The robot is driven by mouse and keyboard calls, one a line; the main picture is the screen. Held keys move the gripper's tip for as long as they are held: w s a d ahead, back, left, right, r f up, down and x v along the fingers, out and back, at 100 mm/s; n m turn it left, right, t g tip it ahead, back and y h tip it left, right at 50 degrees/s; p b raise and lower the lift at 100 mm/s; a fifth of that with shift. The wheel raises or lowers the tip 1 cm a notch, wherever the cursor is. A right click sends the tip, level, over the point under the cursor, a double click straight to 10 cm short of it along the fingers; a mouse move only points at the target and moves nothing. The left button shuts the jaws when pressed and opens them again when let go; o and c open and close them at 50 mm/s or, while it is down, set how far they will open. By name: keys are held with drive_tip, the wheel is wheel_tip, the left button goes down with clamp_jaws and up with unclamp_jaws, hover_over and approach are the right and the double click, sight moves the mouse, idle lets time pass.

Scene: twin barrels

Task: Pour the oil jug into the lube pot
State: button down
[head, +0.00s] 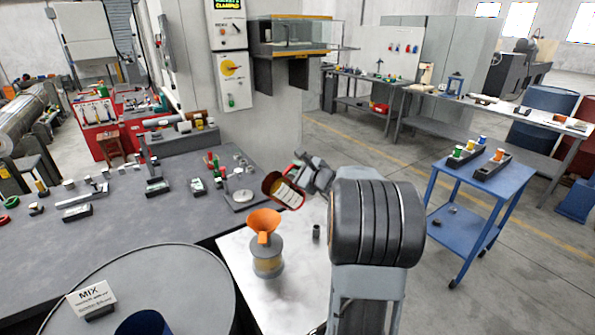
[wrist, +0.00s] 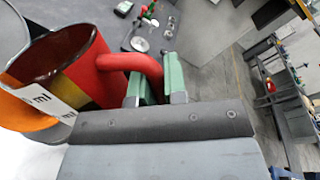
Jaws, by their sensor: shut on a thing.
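The oil jug (head: 284,191) is red with a pale label and a dark inside. It is tilted in the air, its mouth toward the left, up and to the right of the orange funnel (head: 263,223). The funnel stands in the top of the lube pot (head: 267,262), a grey and tan pot on the pale metal top. My gripper (head: 303,180) is shut on the jug's handle. In the wrist view, the red jug (wrist: 82,62) shows its open mouth, and the green finger pads of my gripper (wrist: 157,80) close around its handle. Part of the orange funnel shows behind the jug. I see no stream of oil.
A small dark cylinder (head: 316,232) stands on the pale metal top (head: 232,244), right of the pot. A round grey barrel top with a MIX sign (head: 92,298) is at the front left. The dark bench (head: 120,225) holds small parts. A blue cart (head: 481,184) stands at right.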

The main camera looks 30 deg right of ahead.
drive_tip(key=shift+a+r+n+h+p, duration=0.15)
drive_tip(key=shift+a+r+n+p, duration=0.15)
drive_tip(key=shift+r+n, duration=0.3)
drive_tip(key=shift+a+r+n+h+p, duration=0.2)
drive_tip(key=shift+a+r+n+p, duration=0.1)
drive_tip(key=shift+r+n, duration=0.25)
drive_tip(key=shift+a+r+n+h+p, duration=0.15)
drive_tip(key=shift+a+r+n+p, duration=0.25)
drive_tip(key=shift+r, duration=0.3)
drive_tip(key=shift+a+r+n+g+h+p, duration=0.3)
drive_tip(key=shift+a+r+n, duration=0.45)
drive_tip(key=shift+r+n, duration=0.2)
drive_tip(key=shift+a+b, duration=0.15)
drive_tip(key=shift+b, duration=0.25)
drive_tip(key=shift+a+r+n+b, duration=0.45)
drive_tip(key=shift+n+b, duration=0.25)
drive_tip(key=shift+b, duration=0.2)
drive_tip(key=shift+a+r+n+h+b, duration=0.35)
drive_tip(key=shift+a+b, duration=0.2)
drive_tip(key=shift+b, duration=0.2)
drive_tip(key=shift+a+n, duration=0.2)
drive_tip(key=shift+n, duration=0.05)
drive_tip(key=shift+a+r+n+b, duration=0.3)
drive_tip(key=shift+b, duration=0.25)
